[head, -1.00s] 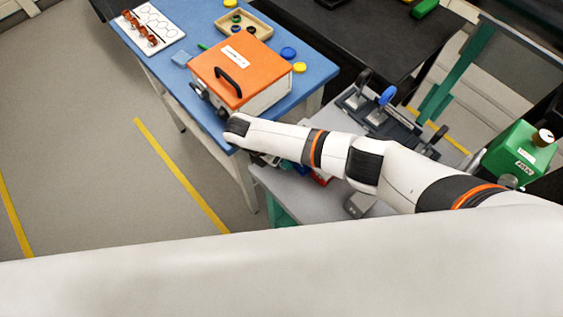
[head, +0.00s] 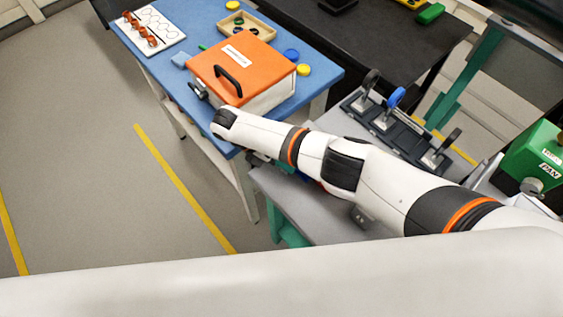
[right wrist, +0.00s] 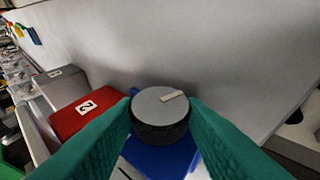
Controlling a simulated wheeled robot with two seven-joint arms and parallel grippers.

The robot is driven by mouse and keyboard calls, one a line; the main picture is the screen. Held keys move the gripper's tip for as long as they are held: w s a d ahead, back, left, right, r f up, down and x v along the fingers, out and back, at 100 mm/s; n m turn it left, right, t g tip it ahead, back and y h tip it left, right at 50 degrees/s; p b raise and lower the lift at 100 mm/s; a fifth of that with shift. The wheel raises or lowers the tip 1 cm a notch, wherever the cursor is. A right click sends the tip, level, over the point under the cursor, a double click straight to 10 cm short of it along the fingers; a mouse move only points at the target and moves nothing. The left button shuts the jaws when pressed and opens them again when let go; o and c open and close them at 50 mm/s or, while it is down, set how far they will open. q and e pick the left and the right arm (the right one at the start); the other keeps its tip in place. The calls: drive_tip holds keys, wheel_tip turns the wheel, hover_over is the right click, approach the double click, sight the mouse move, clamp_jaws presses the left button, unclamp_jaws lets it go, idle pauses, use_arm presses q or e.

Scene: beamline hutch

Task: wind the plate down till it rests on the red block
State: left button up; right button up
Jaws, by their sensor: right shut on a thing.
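My right gripper (right wrist: 160,118) has its two green fingers closed on the sides of a dark round knob (right wrist: 160,128) with a grey top and a pale pointer mark. A blue part (right wrist: 160,157) shows under the knob. A red block (right wrist: 88,114) with a white label reading 2 lies left of the knob in the right wrist view, apart from the fingers. I cannot clearly make out the plate or its gap to the red block. In the head view my right arm covers most of this spot on the grey table (head: 310,212). My left gripper is not in view.
A grey block (right wrist: 58,87) stands beyond the red one. In the head view, an orange-lidded box (head: 238,68) sits on the blue table (head: 205,20). A rack with upright levers (head: 400,130) and a green unit (head: 533,160) stand to the right.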

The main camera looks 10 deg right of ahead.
drive_tip(key=o, duration=1)
